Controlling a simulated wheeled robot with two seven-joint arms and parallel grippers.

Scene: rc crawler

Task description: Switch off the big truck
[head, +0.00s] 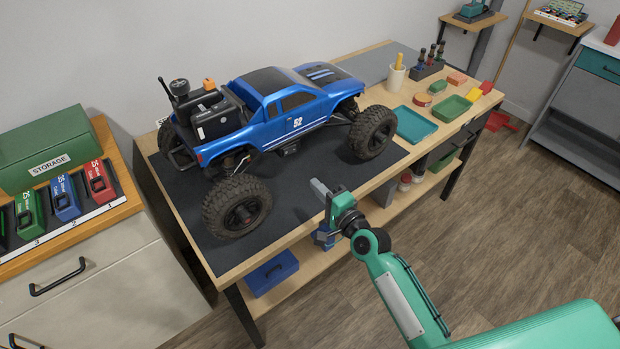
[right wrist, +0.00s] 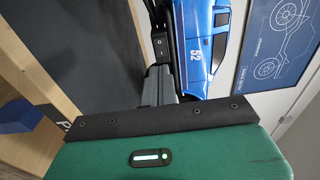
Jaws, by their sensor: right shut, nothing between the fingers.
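The big blue truck (head: 290,112), marked 52, stands on the dark mat (head: 310,166) on the workbench. A black box and other gear sit in its rear bed. My right gripper (head: 318,188) is shut and empty, in front of the truck's near side by the bench's front edge, apart from the truck. In the right wrist view the truck's blue side (right wrist: 200,45) shows sideways beyond the shut fingers (right wrist: 160,78). A small black block with pale marks (right wrist: 159,40), which looks like a switch, shows beside the body. Its setting is too small to tell. My left gripper is out of view.
A green storage box (head: 48,150) and battery packs in a rack stand on the left cabinet. Trays (head: 414,124), a tool holder (head: 427,68) and small parts fill the bench's right end. The mat in front of the truck is clear. A blue case (head: 272,272) lies on the lower shelf.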

